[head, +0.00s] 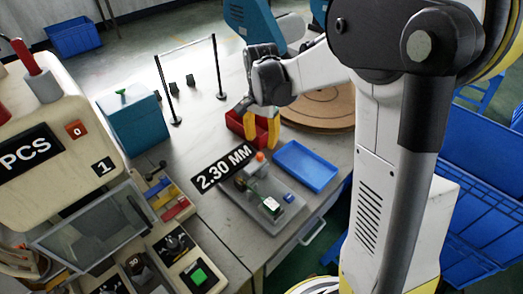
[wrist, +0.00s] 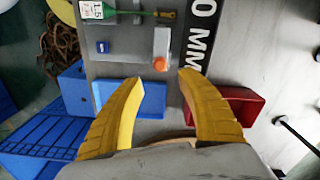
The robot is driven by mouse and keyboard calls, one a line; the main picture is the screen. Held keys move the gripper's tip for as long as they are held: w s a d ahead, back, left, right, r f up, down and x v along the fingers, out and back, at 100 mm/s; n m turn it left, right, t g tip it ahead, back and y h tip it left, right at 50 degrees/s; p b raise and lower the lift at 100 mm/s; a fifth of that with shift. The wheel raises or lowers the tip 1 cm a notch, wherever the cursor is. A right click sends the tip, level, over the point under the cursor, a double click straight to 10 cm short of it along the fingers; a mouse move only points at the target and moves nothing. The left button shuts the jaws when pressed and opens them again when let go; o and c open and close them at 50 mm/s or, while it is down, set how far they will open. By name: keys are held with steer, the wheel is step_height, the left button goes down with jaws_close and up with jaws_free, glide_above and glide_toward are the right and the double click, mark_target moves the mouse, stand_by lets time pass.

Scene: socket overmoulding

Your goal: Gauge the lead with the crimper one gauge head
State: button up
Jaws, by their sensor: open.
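My gripper (head: 262,140) is open, with two yellow fingers, above the bench near the gauge station. In the wrist view the open fingers (wrist: 152,80) are apart with nothing between their tips. A grey gauge plate (head: 238,204) lies beside the 2.30 MM sign (head: 222,168). On it are a thin green piece, perhaps the lead (wrist: 135,12), a white labelled tag (wrist: 92,10), a small blue block (wrist: 102,47) and a pale block with an orange knob (wrist: 160,64). The knob is just ahead of the fingertips in the wrist view. I cannot tell which part is the crimper one gauge head.
A blue tray (head: 303,166) lies right of the plate and a red bin (head: 236,122) stands behind it. A round brown board (head: 325,108) is further back. Black posts (head: 218,70) rise from the bench.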

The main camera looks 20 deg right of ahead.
steer(key=shift+r, duration=2.15)
steer(key=s+a+r+n+t, duration=0.2)
steer(key=s+n, duration=0.3)
steer(key=s, duration=0.4)
steer(key=s+a+r+n+t, duration=0.2)
steer(key=s+n+t, duration=0.3)
steer(key=s, duration=0.4)
steer(key=shift+a+r+n, duration=0.25)
steer(key=shift+r+n, duration=0.05)
steer(key=shift+r, duration=0.6)
